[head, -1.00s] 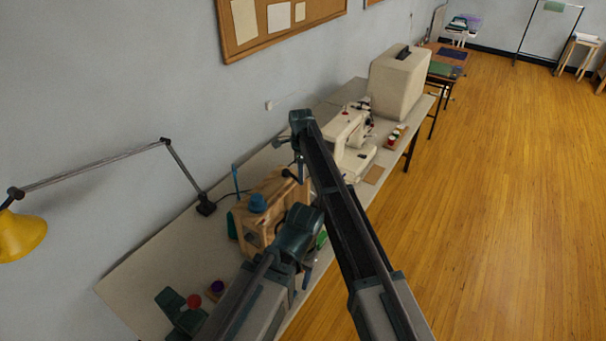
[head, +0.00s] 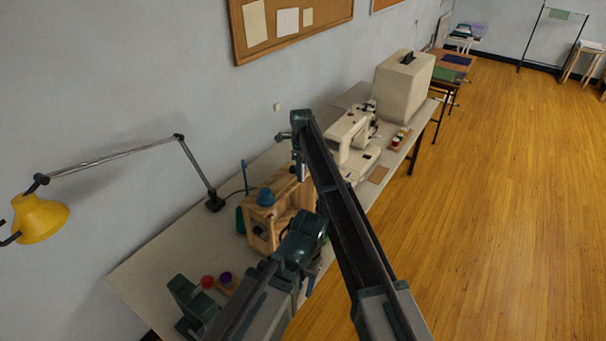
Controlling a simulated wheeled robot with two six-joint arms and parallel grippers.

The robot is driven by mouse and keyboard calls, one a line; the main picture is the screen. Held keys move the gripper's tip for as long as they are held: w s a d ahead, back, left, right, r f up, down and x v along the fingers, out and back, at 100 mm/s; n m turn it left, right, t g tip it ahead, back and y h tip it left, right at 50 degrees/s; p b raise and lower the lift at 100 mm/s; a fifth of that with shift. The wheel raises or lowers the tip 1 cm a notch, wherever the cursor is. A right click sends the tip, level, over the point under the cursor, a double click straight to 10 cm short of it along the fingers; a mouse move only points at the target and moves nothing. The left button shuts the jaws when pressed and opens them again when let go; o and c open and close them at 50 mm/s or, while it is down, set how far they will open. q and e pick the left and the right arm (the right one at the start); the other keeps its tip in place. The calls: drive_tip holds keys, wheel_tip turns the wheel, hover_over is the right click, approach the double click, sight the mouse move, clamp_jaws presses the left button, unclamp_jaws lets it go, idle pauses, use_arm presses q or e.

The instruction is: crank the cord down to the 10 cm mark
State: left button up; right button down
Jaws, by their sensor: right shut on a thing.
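A wooden frame box (head: 263,238) with a blue knob (head: 265,197) on top stands on the long table, partly behind my arms. My right arm reaches up and over, and its gripper (head: 299,172) hangs at the box's far right side. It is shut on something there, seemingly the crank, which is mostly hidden. The cord and the 10 cm mark cannot be made out.
The pale table (head: 160,262) runs along the wall. A yellow lamp (head: 40,217) stands at left. A sewing machine (head: 352,135) and cream case (head: 403,85) stand behind.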

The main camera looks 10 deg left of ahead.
use_arm(q)
drive_tip(key=shift+s+a, duration=0.2)
drive_tip(key=shift+a, duration=0.25)
use_arm(e)
drive_tip(key=shift+s+a, duration=0.25)
drive_tip(key=shift+a, duration=0.4)
drive_tip(key=c, duration=0.7)
unclamp_jaws()
use_arm(q)
drive_tip(key=shift+r, duration=0.1)
use_arm(e)
drive_tip(key=shift+r, duration=0.1)
use_arm(q)
wheel_tip(320, 180, up, 14)
drive_tip(key=p, duration=1.3)
drive_tip(key=shift+f+p, duration=0.25)
drive_tip(key=shift+p, duration=0.05)
use_arm(e)
wheel_tip(320, 180, up, 14)
drive_tip(key=shift+f, duration=0.25)
